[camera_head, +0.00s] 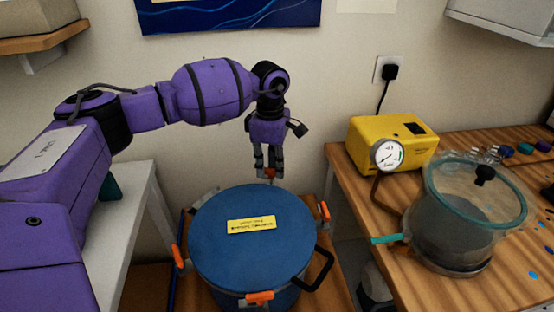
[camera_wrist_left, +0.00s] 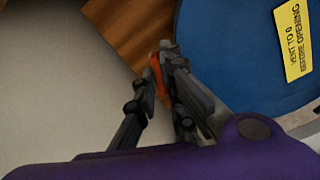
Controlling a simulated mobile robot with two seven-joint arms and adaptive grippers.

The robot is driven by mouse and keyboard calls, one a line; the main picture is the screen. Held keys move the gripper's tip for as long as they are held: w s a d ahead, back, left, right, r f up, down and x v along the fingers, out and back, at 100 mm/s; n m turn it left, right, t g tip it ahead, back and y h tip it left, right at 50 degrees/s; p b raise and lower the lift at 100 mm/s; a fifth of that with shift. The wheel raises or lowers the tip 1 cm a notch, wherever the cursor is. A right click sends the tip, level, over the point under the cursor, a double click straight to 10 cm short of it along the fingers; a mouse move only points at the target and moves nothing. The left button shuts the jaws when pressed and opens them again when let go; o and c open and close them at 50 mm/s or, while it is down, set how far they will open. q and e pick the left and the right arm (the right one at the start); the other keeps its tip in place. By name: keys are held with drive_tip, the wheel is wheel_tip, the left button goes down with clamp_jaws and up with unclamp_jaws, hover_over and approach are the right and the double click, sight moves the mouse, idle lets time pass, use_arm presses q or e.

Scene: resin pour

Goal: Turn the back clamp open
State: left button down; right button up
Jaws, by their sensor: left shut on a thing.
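A pot with a round blue lid (camera_head: 240,262) stands at the bottom middle of the head view, with a yellow label (camera_head: 251,224) on the lid. Orange-handled clamps sit around its rim: a left clamp (camera_head: 178,257), a front clamp (camera_head: 260,297) and a right clamp (camera_head: 324,212). My left gripper (camera_head: 267,172) is above the lid's back edge, shut on the back clamp's orange handle (camera_head: 271,173). In the left wrist view the orange handle (camera_wrist_left: 155,72) shows between the fingers, beside the lid (camera_wrist_left: 228,60). The fingers partly hide the clamp. My right gripper is not in view.
A wooden bench (camera_head: 365,235) on the right holds a yellow pump (camera_head: 400,140) with a gauge (camera_head: 388,155) and a clear chamber (camera_head: 455,230) with a teal-rimmed lid. A black loop handle (camera_head: 322,268) sticks out at the pot's right. A wall stands close behind.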

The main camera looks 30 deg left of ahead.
sight(271, 169)
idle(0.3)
use_arm(q)
drive_tip(key=c, duration=1.8)
unclamp_jaws()
drive_tip(key=shift+c, duration=0.2)
wheel_tip(271, 169, up, 12)
